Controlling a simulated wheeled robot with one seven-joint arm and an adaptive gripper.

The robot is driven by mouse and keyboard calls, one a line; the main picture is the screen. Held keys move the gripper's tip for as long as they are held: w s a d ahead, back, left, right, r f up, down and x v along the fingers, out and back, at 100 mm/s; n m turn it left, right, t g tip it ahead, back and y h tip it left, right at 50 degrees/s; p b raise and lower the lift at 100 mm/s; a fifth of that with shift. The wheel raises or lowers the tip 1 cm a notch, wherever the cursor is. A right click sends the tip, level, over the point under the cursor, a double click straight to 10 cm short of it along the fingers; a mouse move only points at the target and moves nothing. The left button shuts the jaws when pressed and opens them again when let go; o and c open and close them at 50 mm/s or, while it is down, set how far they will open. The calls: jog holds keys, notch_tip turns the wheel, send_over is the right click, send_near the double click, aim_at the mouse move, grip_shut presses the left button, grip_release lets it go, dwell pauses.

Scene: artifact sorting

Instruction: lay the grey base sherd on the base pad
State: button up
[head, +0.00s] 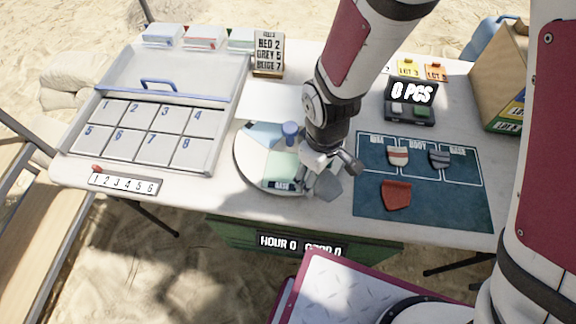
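A grey sherd (328,187) shows just below my gripper (331,172), at the right edge of a round turntable (246,172). My gripper points down, with one finger visible on the right and grey parts showing on the left. I cannot tell whether it touches or grips the sherd, or whether the sherd is lifted. A pale green pad (281,166) lies on the turntable, left of my gripper, with a dark label reading BASE at its front edge. No sherd shows on the visible part of this pad; my gripper hides the area to its right.
A blue pad (262,134) and a blue cylinder (290,131) are on the turntable. A numbered tray (150,130) stands left. A dark mat (440,201) with several sherds lies right.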

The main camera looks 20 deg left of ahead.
jog(key=s+a+n+p, duration=0.1)
jog(key=s+a+n, duration=0.2)
jog(key=s, duration=0.3)
jog(key=s+a+n+p, duration=0.1)
jog(key=s+a+n, duration=0.2)
jog(key=s, duration=0.4)
send_over(274, 167)
jog(key=shift+d+f, duration=0.1)
jog(key=shift+f, duration=2.1)
jog(key=shift+f, duration=0.1)
jog(key=o, duration=0.7)
jog(key=shift+f, duration=0.1)
jog(key=o, duration=0.5)
jog(key=shift+c, duration=0.2)
